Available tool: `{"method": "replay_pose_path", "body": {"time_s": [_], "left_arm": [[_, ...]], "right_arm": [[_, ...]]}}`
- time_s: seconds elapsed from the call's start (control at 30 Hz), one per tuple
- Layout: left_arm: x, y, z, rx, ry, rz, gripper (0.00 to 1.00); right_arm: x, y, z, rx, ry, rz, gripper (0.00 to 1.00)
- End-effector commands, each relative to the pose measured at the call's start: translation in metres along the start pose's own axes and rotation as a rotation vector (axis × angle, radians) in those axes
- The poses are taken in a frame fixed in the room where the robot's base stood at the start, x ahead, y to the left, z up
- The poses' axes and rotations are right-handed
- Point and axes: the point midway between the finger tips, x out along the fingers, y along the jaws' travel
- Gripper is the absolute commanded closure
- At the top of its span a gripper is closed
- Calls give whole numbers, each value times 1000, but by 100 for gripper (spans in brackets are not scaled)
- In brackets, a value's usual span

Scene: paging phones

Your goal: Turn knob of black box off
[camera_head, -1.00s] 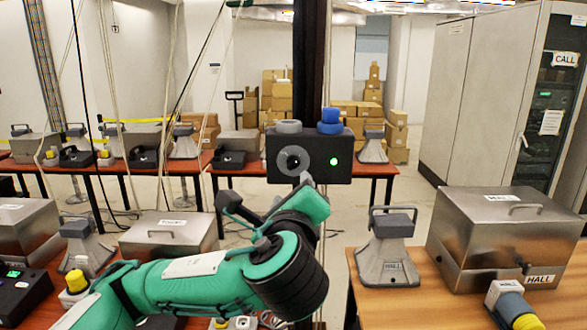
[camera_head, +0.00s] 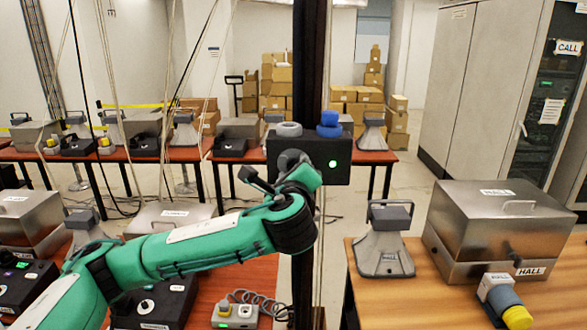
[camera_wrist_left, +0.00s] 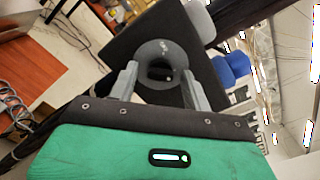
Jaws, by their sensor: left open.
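The black box (camera_head: 337,170) is fixed on the dark post at the centre of the head view. Its front has a lit green light at the right. A grey ring and a blue knob-like piece sit on its top. In the left wrist view the box (camera_wrist_left: 118,42) shows a round grey knob (camera_wrist_left: 164,63) with a dark centre. My left gripper (camera_wrist_left: 162,88) is open, with one finger at each side of the knob's lower part; I cannot tell whether they touch it.
A metal case (camera_head: 500,225) and a grey handset stand (camera_head: 384,240) are on the wooden table at right. A small grey unit (camera_head: 235,312) with a coiled cord lies below my arm. Hanging cords and the dark post (camera_head: 309,60) are near the box.

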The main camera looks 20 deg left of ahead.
Motion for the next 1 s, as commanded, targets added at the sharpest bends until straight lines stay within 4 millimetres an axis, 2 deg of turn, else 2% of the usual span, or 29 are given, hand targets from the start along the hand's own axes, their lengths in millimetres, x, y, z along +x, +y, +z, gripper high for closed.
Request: {"method": "replay_pose_path", "body": {"time_s": [0.07,0.1,0.3,0.33,0.67,1.0], "left_arm": [[0,0,0,0,0,0,51],[0,0,0,0,0,0,55],[0,0,0,0,0,0,94],[0,0,0,0,0,0,96],[0,2,-2,-47,0,1,96],[0,4,-5,-283,2,2,96]], "right_arm": [[0,-2,0,0,0,-2,100],[0,-2,0,1,0,-2,100],[0,-6,-1,2,1,-7,100],[0,-7,-1,2,1,-7,100],[9,-7,0,1,0,-7,100],[40,-3,4,-1,-1,-3,100]]}}
